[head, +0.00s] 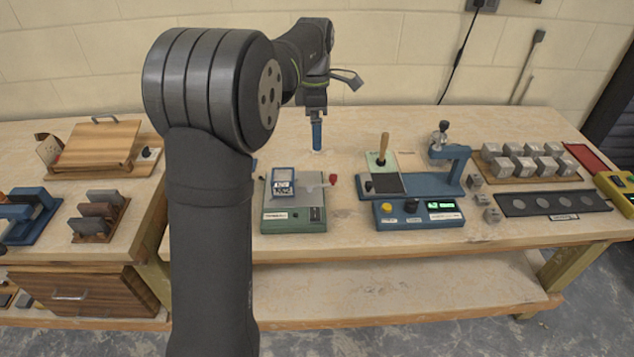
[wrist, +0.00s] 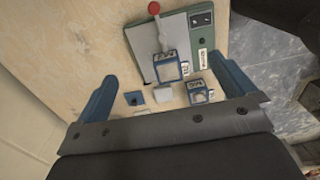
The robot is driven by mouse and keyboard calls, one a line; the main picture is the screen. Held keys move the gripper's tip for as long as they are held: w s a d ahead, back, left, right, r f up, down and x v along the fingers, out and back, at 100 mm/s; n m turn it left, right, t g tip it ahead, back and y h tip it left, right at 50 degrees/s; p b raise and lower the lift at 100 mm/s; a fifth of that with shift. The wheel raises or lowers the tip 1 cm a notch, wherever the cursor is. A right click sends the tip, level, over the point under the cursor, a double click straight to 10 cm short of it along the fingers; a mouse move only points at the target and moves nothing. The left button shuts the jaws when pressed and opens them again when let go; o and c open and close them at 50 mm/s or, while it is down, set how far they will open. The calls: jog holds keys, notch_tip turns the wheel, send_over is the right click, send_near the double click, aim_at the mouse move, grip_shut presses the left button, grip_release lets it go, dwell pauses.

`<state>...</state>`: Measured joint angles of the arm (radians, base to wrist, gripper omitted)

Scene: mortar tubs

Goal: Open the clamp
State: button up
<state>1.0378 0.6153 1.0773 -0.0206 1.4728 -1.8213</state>
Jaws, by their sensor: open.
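A green-based unit (head: 294,221) with a grey top plate stands at the middle of the bench, and it shows in the wrist view (wrist: 205,48). A lever with a red knob (head: 333,179) is at its right side; the red knob (wrist: 154,8) is at the top of the wrist view, its pale bar running towards a blue-framed mould (wrist: 170,66). This mould (head: 283,182) sits on the plate. I take the lever as the clamp; its exact position is unclear. My gripper (head: 317,150) hangs above the bench behind the unit, open and empty, its blue fingers spread wide in the wrist view (wrist: 163,68).
Grey cubes (head: 528,166) and a black strip (head: 552,203) lie farther right. Small blue and white pieces (wrist: 163,94) lie near the mould. A wooden board (head: 95,145) is at left.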

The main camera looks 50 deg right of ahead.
jog(key=shift+r, duration=0.9)
